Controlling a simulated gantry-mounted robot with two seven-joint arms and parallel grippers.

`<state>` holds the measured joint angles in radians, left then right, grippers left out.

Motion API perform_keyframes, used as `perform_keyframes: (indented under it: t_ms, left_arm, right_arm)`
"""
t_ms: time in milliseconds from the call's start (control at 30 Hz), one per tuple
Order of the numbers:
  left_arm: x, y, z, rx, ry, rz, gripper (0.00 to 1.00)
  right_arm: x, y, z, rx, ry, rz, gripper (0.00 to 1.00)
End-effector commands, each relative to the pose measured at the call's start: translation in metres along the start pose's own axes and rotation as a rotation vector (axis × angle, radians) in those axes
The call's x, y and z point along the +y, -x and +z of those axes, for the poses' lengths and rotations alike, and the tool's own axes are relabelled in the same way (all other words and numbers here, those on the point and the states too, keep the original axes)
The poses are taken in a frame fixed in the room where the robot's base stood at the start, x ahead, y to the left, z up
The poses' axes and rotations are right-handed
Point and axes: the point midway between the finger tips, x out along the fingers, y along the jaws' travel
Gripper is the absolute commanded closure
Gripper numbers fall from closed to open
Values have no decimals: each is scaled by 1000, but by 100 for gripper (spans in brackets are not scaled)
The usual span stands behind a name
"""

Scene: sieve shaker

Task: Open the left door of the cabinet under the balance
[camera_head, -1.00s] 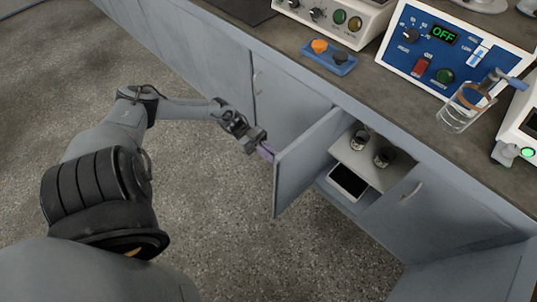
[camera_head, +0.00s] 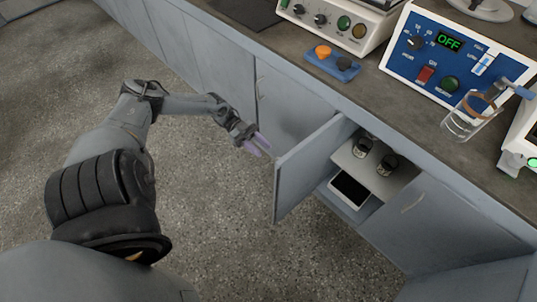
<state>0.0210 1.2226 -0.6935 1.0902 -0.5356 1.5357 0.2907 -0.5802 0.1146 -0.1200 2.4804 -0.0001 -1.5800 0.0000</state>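The left door (camera_head: 303,167) of the cabinet stands swung out from the grey cabinet front, its free edge pointing toward the lower left. Behind it the cabinet interior shows a shelf (camera_head: 367,171) with two small dark-and-white containers (camera_head: 363,146) on it, and a white tray with a dark inside (camera_head: 350,189) below. My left gripper (camera_head: 258,146) is to the left of the door, apart from it; its two purple fingertips are spread with nothing between them. My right gripper is not in view.
The neighbouring door (camera_head: 413,222) on the right, with a handle, is closed. On the worktop stand a blue control box (camera_head: 450,62) reading OFF, a blue tray (camera_head: 332,64) with an orange and a dark piece, and a glass beaker (camera_head: 462,120). Floor left of the door is clear.

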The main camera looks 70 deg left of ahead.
Motion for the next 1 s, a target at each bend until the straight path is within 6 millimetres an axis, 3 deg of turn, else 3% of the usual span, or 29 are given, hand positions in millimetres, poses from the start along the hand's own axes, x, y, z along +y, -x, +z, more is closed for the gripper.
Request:
perform_keyframes:
  t_ms: [300, 833, 1000]
  left_arm:
    - [-1, 36, 1, -2, -1, -1, 63]
    - [-1, 40, -1, -1, 0, 0, 63]
    - [14, 38, -3, 2, 36, 1, 63]
  right_arm:
    - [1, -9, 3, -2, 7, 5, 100]
    - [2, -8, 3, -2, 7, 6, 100]
    - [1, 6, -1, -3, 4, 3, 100]
